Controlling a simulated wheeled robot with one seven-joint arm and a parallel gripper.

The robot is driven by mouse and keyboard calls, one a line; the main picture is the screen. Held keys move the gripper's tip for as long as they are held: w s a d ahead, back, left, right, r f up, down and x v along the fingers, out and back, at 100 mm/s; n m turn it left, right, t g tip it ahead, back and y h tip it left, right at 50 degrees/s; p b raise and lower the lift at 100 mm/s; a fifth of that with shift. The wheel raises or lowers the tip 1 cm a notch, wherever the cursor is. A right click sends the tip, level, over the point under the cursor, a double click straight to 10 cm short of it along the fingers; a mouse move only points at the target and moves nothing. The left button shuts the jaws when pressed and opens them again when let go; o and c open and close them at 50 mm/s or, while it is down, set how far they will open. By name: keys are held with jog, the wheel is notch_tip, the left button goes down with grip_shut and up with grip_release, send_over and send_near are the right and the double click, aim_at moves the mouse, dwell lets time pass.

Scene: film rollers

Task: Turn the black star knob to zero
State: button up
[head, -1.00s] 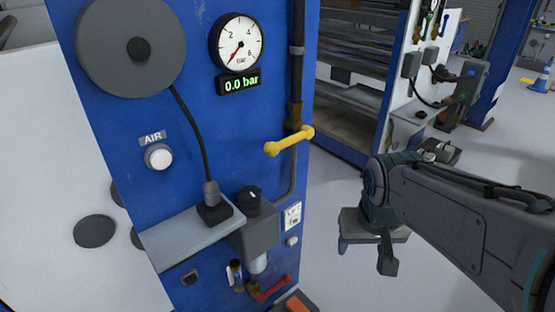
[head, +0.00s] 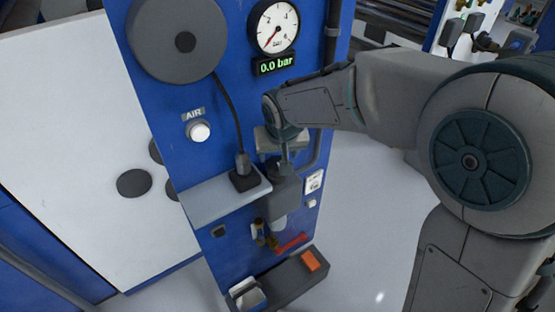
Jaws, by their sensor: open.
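The black star knob (head: 279,174) sits on top of the grey regulator box (head: 287,198) on the blue panel. My gripper (head: 284,160) points down right over the knob, with its fingers at or just above it. It is open. The fingers partly hide the knob, so I cannot tell whether they touch it or where its pointer is. The round gauge (head: 274,27) has its red needle at the low left end. The digital display (head: 275,65) reads 0.0 bar.
A grey shelf (head: 218,203) with a black plug (head: 244,179) juts out left of the regulator. A white AIR button (head: 199,131) and a hose reel (head: 178,40) are on the panel. A red lever (head: 291,242) and a dark tray (head: 290,282) lie below.

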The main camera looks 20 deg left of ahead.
aim_at(277, 163)
jog(key=x, duration=0.5)
jog(key=shift+w+f, duration=0.15)
jog(key=shift+f, duration=0.2)
jog(key=c, duration=0.7)
